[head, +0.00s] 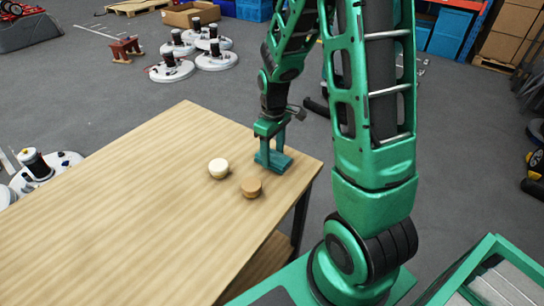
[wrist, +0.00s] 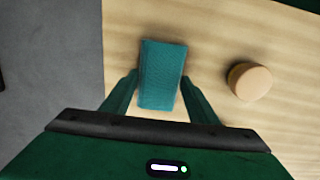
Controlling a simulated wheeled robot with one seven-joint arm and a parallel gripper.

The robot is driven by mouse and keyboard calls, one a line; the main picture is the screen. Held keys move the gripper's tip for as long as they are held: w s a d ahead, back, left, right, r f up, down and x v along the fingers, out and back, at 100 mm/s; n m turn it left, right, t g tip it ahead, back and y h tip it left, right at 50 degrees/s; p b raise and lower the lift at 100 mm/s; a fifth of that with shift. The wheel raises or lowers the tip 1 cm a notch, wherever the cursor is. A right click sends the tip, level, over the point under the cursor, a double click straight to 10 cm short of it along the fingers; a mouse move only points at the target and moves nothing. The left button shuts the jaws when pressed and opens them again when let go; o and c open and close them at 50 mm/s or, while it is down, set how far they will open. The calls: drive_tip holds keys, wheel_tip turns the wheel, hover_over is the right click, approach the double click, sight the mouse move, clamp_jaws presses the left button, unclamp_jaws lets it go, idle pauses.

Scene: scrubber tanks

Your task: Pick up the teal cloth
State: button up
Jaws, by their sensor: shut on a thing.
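The teal cloth (wrist: 162,72) is a small folded block between the two fingers of my gripper (wrist: 160,92) in the wrist view. In the head view the teal cloth (head: 277,160) is at the table's far right corner, below my gripper (head: 271,150). My gripper points down and is shut on the cloth, with a finger on each side. I cannot tell whether the cloth still touches the table. Part of the cloth is hidden behind the gripper in the head view.
A tan round piece (head: 251,187) and a cream round piece (head: 218,168) sit on the wooden table (head: 130,200) close to the cloth. The table's left part is clear. Several white round machines (head: 171,68) stand on the floor behind. A green bin (head: 490,270) is at lower right.

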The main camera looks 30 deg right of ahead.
sight(273, 155)
drive_tip(key=shift+r, duration=0.1)
drive_tip(key=shift+r, duration=0.6)
wheel_tip(273, 155, up, 3)
drive_tip(key=shift+w+f, duration=0.1)
drive_tip(key=a+r, duration=0.7)
drive_tip(key=a, duration=0.4)
drive_tip(key=shift+w+a, duration=0.35)
